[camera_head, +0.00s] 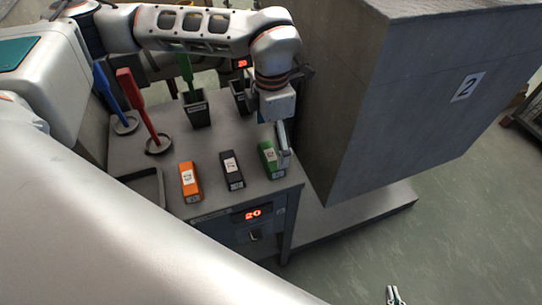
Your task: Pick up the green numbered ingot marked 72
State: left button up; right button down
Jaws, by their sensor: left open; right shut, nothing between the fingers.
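The green ingot (267,159) lies at the right front of the grey bench, with a white label on top whose number is too small to read. My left gripper (281,148) is open and comes down from above at the ingot's right side. One finger shows beside or over the ingot's right edge, and I cannot tell whether it touches. The other finger is not clearly visible. My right gripper (394,296) is shut and empty at the bottom edge of the view, over the floor and far from the ingot.
A black ingot (233,178) and an orange ingot (189,184) lie left of the green one. Red (135,95) and blue (107,88) tools stand in round holders behind. Dark cups (198,112) stand at the back. A large grey block marked 2 (420,110) stands close on the right.

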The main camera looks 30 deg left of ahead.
aim_at(271, 155)
pick_arm(q)
notch_tip(271, 155, down, 6)
jog(key=shift+a+r, duration=0.1)
jog(key=shift+r, duration=0.1)
jog(key=c, duration=1.6)
